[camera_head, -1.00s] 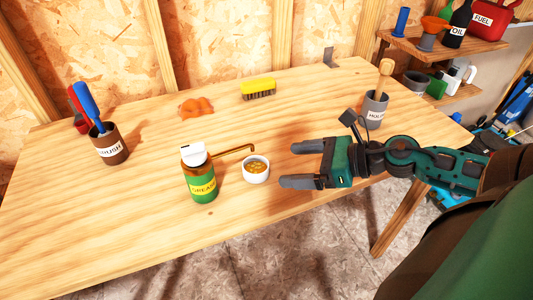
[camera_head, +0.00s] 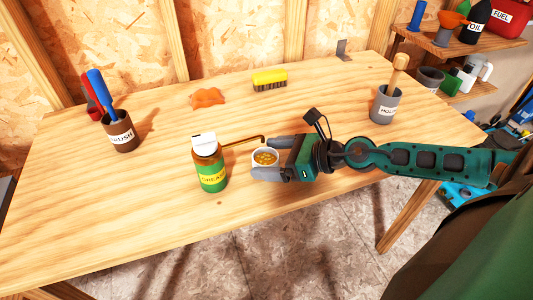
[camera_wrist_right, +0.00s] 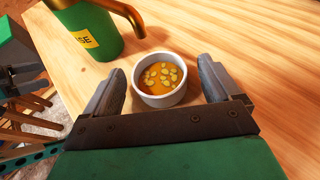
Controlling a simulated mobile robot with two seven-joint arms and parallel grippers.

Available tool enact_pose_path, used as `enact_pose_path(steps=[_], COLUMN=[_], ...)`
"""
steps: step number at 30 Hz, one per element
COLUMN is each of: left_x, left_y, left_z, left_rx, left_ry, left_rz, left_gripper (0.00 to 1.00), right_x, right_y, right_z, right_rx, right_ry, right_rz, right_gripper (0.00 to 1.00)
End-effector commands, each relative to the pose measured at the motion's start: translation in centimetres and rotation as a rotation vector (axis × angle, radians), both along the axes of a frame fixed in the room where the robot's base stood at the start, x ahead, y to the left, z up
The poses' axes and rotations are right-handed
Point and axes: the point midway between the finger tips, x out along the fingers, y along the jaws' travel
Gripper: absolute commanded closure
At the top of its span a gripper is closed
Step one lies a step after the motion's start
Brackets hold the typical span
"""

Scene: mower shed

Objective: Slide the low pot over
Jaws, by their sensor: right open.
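The low pot is a small white round pot (camera_head: 265,158) with orange contents and yellowish bits, upright on the wooden table. It also shows in the right wrist view (camera_wrist_right: 160,80). My right gripper (camera_head: 268,159) is open, with one finger on each side of the pot. In the wrist view a gap shows between the pot and each fingertip (camera_wrist_right: 163,85), wider on the right. The green grease bottle (camera_head: 211,175) with a brown pump spout stands just left of the pot, and its spout reaches toward the pot.
A brown brush cup (camera_head: 123,135) stands at the left, and a grey cup (camera_head: 384,105) with a wooden handle at the right. An orange cloth (camera_head: 208,97) and a yellow brush (camera_head: 269,80) lie at the back. The front left of the table (camera_head: 120,220) is clear.

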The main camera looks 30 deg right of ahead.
Motion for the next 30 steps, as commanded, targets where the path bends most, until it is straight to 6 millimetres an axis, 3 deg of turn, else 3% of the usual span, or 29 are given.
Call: enact_pose_path(steps=[17,30], left_x=[-0.52,-0.44], left_y=[0.27,0.12], left_z=[-0.21,0.03], left_rx=[0.005,-0.001], left_ry=[0.009,0.005], left_rz=[0.004,0.006], left_gripper=[0.0,0.0], right_x=[0.85,0.83], right_y=[0.78,0.79], right_z=[-0.45,-0.44], right_rx=[-0.002,-0.002], right_ry=[0.0,0.0], right_rz=[0.005,0.005], right_gripper=[0.1,0.5])
